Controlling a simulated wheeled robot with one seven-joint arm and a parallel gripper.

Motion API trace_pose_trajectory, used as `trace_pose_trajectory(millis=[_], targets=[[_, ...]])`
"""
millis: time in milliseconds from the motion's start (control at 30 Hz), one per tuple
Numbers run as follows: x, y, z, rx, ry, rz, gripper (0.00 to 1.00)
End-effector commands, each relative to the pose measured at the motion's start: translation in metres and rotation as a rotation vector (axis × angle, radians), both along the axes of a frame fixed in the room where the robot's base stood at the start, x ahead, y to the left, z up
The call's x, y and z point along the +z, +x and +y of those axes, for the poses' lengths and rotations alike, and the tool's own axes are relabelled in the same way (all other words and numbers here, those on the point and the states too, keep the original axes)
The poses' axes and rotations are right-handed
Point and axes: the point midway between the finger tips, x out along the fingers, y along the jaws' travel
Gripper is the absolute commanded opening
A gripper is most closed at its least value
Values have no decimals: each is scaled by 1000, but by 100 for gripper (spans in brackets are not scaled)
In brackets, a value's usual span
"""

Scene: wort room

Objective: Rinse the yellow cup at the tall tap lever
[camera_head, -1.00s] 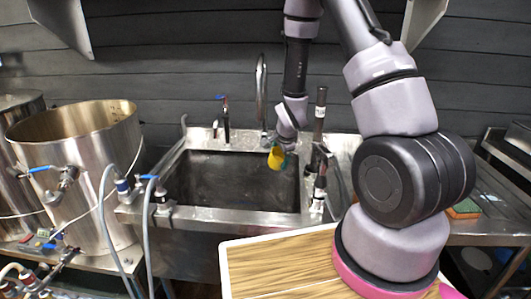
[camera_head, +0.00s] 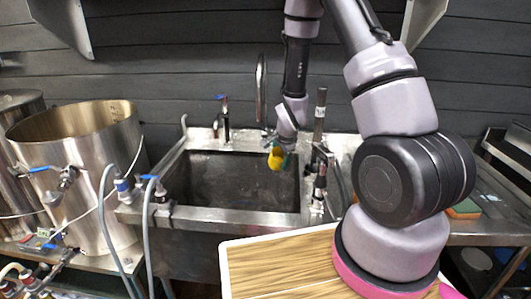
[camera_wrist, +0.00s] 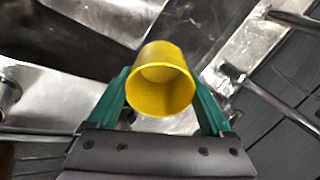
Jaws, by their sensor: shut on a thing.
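The yellow cup (camera_wrist: 160,98) is between the green fingers of my gripper (camera_wrist: 163,105) in the wrist view, with its open mouth facing the camera. In the head view the yellow cup (camera_head: 276,159) is held over the back right part of the sink (camera_head: 225,220), with my gripper (camera_head: 284,152) shut on it. The tall tap (camera_head: 261,85) rises behind the sink, just left of my forearm. A shorter tap with a blue-topped lever (camera_head: 225,120) stands to its left. The lower part of the tall tap is partly hidden, and I see no clear water stream.
A large steel kettle (camera_head: 85,165) with a blue-handled valve stands left of the sink. Grey hoses (camera_head: 112,215) rise at the sink's front left. A black upright fitting (camera_head: 320,115) stands close right of my gripper. A wooden board (camera_head: 280,262) is in front.

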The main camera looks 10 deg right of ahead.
Motion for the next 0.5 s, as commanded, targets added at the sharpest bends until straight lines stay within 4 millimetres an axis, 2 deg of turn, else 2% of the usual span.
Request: trace_pose_trajectory(millis=[333, 500], targets=[[2, -1, -1, 0, 0, -1, 29], [11, -13, -3, 0, 0, -1, 29]])
